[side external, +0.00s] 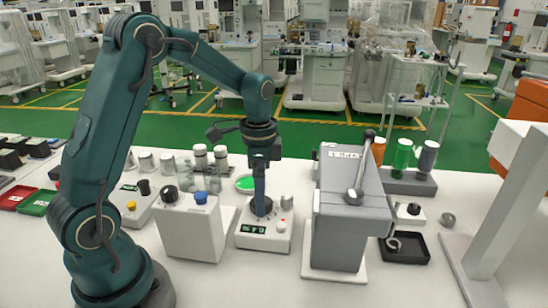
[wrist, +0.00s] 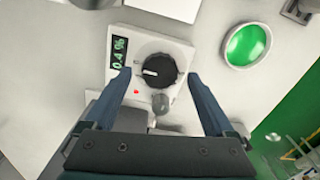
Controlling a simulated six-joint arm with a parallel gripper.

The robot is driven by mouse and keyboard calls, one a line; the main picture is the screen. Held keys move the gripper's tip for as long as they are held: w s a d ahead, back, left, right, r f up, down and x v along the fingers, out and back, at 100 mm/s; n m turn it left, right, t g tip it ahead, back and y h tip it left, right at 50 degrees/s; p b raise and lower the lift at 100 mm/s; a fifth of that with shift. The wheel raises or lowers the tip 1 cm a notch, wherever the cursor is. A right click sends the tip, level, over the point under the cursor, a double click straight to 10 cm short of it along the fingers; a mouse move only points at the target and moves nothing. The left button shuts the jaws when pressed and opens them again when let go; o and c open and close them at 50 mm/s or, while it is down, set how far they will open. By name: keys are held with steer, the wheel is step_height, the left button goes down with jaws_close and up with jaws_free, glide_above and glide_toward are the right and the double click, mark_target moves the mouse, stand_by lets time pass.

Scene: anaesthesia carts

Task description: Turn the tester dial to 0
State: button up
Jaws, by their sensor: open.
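The tester (side external: 265,232) is a small white box on the white table; it also shows in the wrist view (wrist: 174,45). Its black round dial (wrist: 157,72) has a white pointer mark toward the display side. The green display (wrist: 119,52) appears to read 0.4 %. A red light (wrist: 136,92) is lit beside the dial. My gripper (wrist: 158,78) is open, pointing down over the tester, with one finger on either side of the dial and visible gaps between. In the side view my gripper (side external: 261,199) hides part of the dial.
A grey knob (wrist: 160,102) stands close to the dial. A green round dish (wrist: 247,44) lies nearby. A white box with black and blue knobs (side external: 187,225) stands left of the tester, and a grey machine with a lever (side external: 345,215) stands right.

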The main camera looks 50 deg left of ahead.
steer(key=shift+r, duration=1.9)
steer(key=shift+d+r, duration=0.1)
steer(key=s+d+r+t, duration=0.4)
steer(key=s+d+r, duration=0.15)
steer(key=r, duration=0.25)
steer(key=s+d+f+n+t, duration=0.1)
steer(key=s+d+f+n, duration=0.1)
steer(key=s+n, duration=0.5)
steer(key=shift+s+d+f+t, duration=0.15)
steer(key=shift+s+d+t, duration=0.15)
steer(key=shift+s+d, duration=0.15)
